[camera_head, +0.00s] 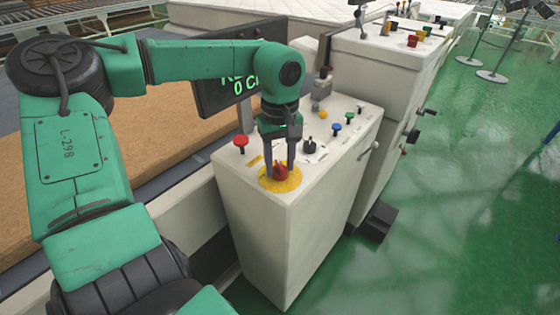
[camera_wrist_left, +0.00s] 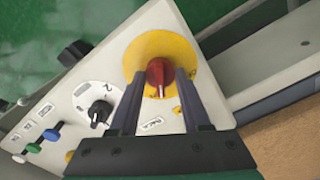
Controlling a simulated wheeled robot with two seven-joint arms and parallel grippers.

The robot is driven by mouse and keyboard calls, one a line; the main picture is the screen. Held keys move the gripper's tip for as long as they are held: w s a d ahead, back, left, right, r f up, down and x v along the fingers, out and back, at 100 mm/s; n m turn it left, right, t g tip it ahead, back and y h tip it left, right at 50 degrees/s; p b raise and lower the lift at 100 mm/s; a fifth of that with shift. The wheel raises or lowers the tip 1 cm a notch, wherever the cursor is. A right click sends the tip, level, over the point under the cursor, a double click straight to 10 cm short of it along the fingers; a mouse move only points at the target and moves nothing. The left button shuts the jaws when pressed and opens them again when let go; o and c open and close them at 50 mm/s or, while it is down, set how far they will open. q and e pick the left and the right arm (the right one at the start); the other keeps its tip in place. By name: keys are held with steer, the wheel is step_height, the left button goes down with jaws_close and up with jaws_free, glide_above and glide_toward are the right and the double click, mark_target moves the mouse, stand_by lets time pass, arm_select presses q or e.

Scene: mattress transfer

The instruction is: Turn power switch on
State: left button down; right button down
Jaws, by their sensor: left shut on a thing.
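The red power switch (camera_head: 281,171) sits on a round yellow plate (camera_head: 268,185) at the near corner of the white control box's top. My left gripper (camera_head: 280,165) comes down from above with its two dark fingers on either side of the red knob. In the left wrist view the red knob (camera_wrist_left: 160,75) lies between the tips of the left gripper (camera_wrist_left: 158,82), on the yellow plate (camera_wrist_left: 170,42). The fingers are shut on the knob. My right gripper is in neither view.
The white control box (camera_head: 300,240) also carries a black selector (camera_head: 309,146), a red button (camera_head: 241,142), and blue, green and yellow buttons. A dark display (camera_head: 235,85) stands behind. Green floor (camera_head: 450,220) lies open to the right.

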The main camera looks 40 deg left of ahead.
mark_target(280, 165)
arm_select(q)
steer(key=shift+w+r+m, duration=0.1)
steer(key=shift+r+m, duration=0.05)
steer(key=shift+m, duration=1.35)
steer(key=shift+c, duration=2.4)
jaws_free()
steer(key=shift+o, duration=0.6)
step_height(280, 165, up, 14)
steer(key=shift+r+p, duration=0.25)
steer(key=shift+p, duration=0.05)
steer(key=shift+f, duration=0.1)
